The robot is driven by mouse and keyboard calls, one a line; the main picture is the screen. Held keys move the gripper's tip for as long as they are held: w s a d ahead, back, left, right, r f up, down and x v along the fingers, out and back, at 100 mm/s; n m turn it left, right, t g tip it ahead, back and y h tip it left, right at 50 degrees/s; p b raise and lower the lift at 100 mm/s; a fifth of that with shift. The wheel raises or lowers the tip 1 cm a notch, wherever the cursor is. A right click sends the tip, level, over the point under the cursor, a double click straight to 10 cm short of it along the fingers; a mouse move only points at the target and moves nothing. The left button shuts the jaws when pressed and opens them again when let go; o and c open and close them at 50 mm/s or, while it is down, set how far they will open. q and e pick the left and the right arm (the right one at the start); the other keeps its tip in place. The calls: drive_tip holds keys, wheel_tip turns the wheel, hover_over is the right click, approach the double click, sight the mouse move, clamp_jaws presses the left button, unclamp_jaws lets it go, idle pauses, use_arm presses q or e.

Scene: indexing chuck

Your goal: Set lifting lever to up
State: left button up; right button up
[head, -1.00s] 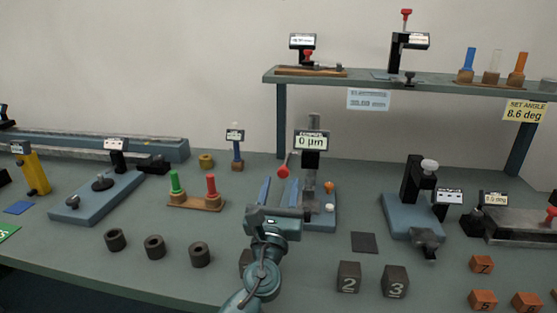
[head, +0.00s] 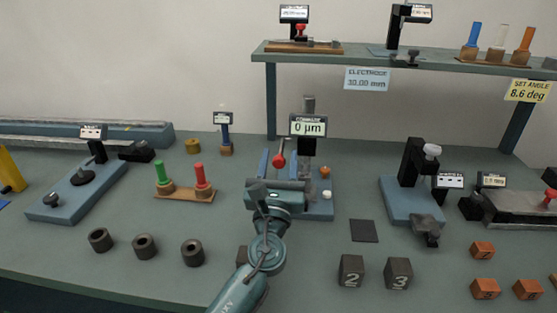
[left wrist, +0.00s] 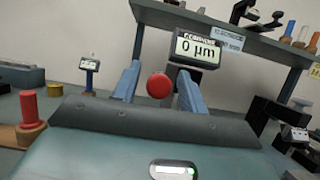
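The lifting lever's red ball knob (head: 278,161) is at the left side of the comparator (head: 309,165), whose display reads 0 µm. My left gripper (head: 277,168) is open, with its two blue fingers pointing forward toward the lever. In the left wrist view, the red knob (left wrist: 159,86) shows in the gap between the two fingers (left wrist: 160,74), apart from both. How deep the knob is between the fingertips is hard to tell. Most of the lever's arm is hidden behind the knob and gripper. My right gripper is not in view.
A stand with a green and a red plug (head: 184,195) is left of my gripper. Several dark rings (head: 145,246) lie at the front left. Numbered dark blocks (head: 351,271) and a dark square pad (head: 364,231) are at the front right. A raised shelf (head: 400,58) runs behind.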

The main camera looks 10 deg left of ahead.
use_arm(q)
clamp_jaws()
drive_tip(key=shift+r, duration=0.45)
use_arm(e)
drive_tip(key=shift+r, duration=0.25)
